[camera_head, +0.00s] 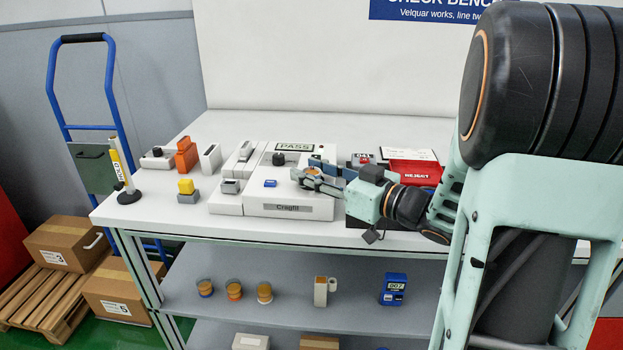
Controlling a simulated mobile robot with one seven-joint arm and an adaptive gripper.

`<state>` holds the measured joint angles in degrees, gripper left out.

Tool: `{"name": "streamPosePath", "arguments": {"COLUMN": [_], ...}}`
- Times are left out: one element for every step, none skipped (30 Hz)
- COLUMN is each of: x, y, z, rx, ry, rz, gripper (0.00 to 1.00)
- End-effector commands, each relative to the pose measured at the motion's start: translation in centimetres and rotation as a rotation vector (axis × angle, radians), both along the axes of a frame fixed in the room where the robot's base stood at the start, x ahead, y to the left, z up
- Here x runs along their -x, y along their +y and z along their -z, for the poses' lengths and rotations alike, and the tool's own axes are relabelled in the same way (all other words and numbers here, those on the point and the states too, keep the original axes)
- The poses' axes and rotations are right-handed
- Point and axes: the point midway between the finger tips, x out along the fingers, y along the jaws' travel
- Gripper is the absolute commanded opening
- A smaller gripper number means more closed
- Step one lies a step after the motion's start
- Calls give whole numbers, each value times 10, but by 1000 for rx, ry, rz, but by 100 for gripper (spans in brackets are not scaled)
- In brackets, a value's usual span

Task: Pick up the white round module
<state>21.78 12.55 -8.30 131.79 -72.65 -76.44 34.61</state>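My gripper (312,179) reaches in from the right, low over the right part of the white test fixture (287,209) on the bench. A small round piece with an orange top (311,171) shows at its fingertips. Its sides are mostly hidden, so I cannot tell whether it is white or whether the fingers grip it. No plainly white round module stands out elsewhere. Several round pieces with orange-brown tops stand on the shelf below: one with a blue base (205,288), one orange (234,290) and one paler (265,292).
Left on the bench are a yellow-topped grey block (187,191), an orange block (187,155) and a yellow-black post (123,178). A red reject tray (415,172) lies right, behind my arm. A blue meter (393,289) stands on the shelf. The bench's front left is clear.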

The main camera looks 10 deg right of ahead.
Motion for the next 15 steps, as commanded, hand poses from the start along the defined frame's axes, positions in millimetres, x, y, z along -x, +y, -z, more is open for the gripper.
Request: {"name": "streamPosePath", "arguments": {"x": [0, 0, 0, 0, 0, 0, 0, 0, 0, 0, 0, 0, 0, 0, 0], "y": [0, 0, 0, 0, 0, 0, 0, 0, 0, 0, 0, 0, 0, 0, 0], "z": [0, 0, 0, 0, 0, 0, 0, 0, 0, 0, 0, 0, 0, 0, 0], "rx": [0, 0, 0, 0, 0, 0, 0, 0, 0, 0, 0, 0, 0, 0, 0], "ry": [0, 0, 0, 0, 0, 0, 0, 0, 0, 0, 0, 0, 0, 0, 0], "rz": [0, 0, 0, 0, 0, 0, 0, 0, 0, 0, 0, 0, 0, 0, 0], "gripper": [25, 22, 18, 14, 11, 7, 3, 3, 3, 3, 3, 0, 0, 0, 0]}}
